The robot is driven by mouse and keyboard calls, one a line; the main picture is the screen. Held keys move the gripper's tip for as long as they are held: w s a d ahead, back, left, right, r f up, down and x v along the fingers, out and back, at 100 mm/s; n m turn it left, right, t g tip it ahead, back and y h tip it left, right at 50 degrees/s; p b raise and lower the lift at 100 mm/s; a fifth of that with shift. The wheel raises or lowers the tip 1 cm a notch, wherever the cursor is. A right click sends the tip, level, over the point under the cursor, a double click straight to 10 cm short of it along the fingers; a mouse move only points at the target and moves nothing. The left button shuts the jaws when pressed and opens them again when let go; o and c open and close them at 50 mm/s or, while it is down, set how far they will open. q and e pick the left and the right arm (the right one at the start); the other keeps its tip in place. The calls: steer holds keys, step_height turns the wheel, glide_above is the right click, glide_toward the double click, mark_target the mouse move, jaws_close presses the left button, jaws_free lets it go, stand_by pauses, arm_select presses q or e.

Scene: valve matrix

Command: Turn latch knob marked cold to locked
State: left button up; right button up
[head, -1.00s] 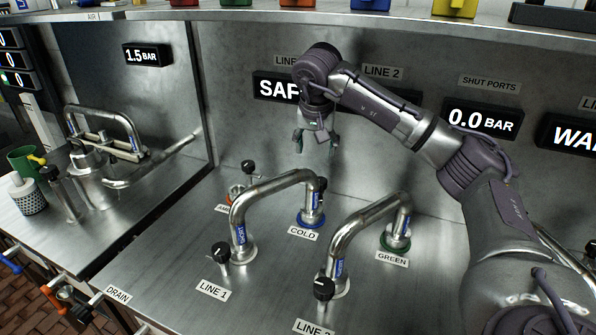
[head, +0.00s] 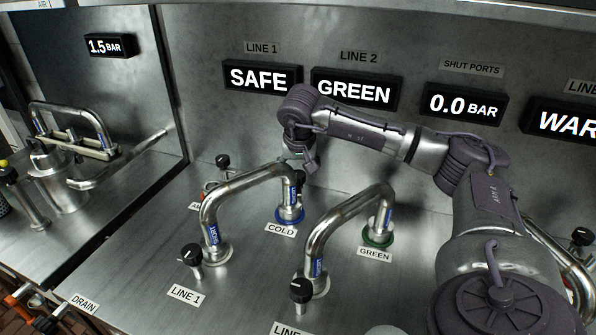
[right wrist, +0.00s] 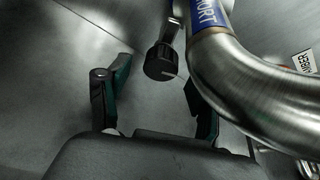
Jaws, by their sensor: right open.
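The cold port with its blue ring (head: 290,214) stands behind the COLD label (head: 281,230), at the far end of the line 1 pipe (head: 243,184). The black latch knob (right wrist: 162,63) with a pale pointer line shows in the right wrist view, beside the pipe's blue-labelled end (right wrist: 208,15). My right gripper (head: 303,162) hangs over the cold port in the head view, its fingers partly hidden. In the right wrist view my right gripper (right wrist: 153,95) is open, with the knob ahead between its fingers and not gripped. The right finger is close to the pipe. My left gripper is out of view.
Other black knobs stand at the amber port (head: 222,161), line 1 (head: 191,254) and line 2 (head: 301,290). A second pipe (head: 346,213) runs to the green port (head: 378,235). Displays (head: 262,77) line the back wall. Clear metal shows left of the knob in the wrist view.

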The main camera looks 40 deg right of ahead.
steer(key=shift+w+d+f, duration=0.1)
steer(key=shift+w+f, duration=0.05)
steer(key=shift+f, duration=0.3)
steer(key=shift+w+d+f, duration=0.1)
steer(key=shift+f, duration=0.2)
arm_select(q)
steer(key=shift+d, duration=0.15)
